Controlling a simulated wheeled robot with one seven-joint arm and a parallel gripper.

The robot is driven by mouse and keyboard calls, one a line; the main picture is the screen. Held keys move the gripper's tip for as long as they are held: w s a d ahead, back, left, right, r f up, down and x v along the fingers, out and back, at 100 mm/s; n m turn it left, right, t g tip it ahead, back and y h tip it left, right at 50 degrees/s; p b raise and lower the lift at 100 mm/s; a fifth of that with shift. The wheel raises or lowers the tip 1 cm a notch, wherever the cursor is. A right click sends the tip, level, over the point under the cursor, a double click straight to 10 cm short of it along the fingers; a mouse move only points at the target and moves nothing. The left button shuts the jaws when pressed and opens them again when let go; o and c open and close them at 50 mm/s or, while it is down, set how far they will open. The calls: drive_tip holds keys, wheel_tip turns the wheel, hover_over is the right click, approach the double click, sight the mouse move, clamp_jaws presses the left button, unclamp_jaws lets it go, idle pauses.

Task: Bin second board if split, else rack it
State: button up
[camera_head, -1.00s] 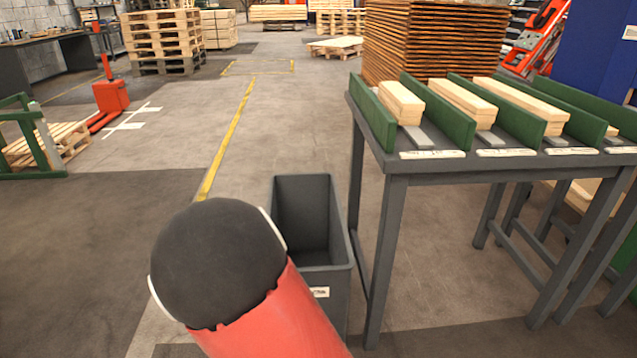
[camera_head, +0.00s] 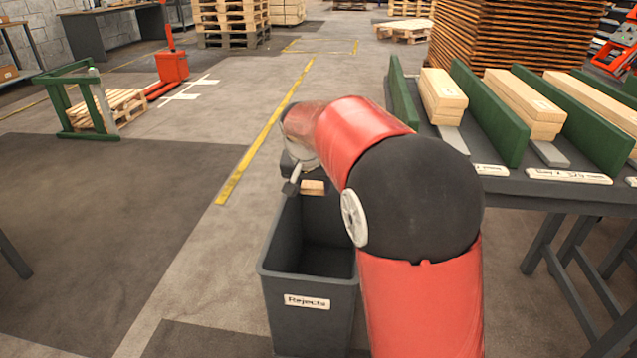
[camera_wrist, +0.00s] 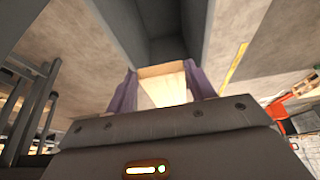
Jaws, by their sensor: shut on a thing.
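My gripper (camera_wrist: 162,90) is shut on a short pale wooden board (camera_wrist: 163,84), which sits between its two purple fingers in the wrist view. In the head view the end of the board (camera_head: 313,187) shows just above the far rim of the dark grey bin (camera_head: 279,292), labelled "Rejects". My arm hides much of my gripper and the bin's right side. Whether the board is split cannot be made out. The bin's inside (camera_wrist: 165,22) looks dark and empty where it shows. The rack table (camera_head: 560,195) holds paired pale boards (camera_head: 442,98) between green dividers.
More boards (camera_head: 525,105) lie in the neighbouring slot, with paper labels (camera_head: 568,176) along the table's front edge. A tall stack of brown boards (camera_head: 515,40) stands behind. A green frame (camera_head: 72,105) and red pallet truck (camera_head: 172,68) are at left. The floor left of the bin is clear.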

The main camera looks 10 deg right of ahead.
wheel_tip(320, 180, down, 12)
drive_tip(key=b, duration=0.9)
drive_tip(key=shift+f, duration=0.25)
drive_tip(key=o, duration=1.3)
drive_tip(key=shift+c, duration=0.2)
drive_tip(key=p+v, duration=0.1)
drive_tip(key=v, duration=0.6)
drive_tip(key=shift+s+r, duration=0.2)
drive_tip(key=shift+r, duration=0.15)
drive_tip(key=shift+a, duration=0.15)
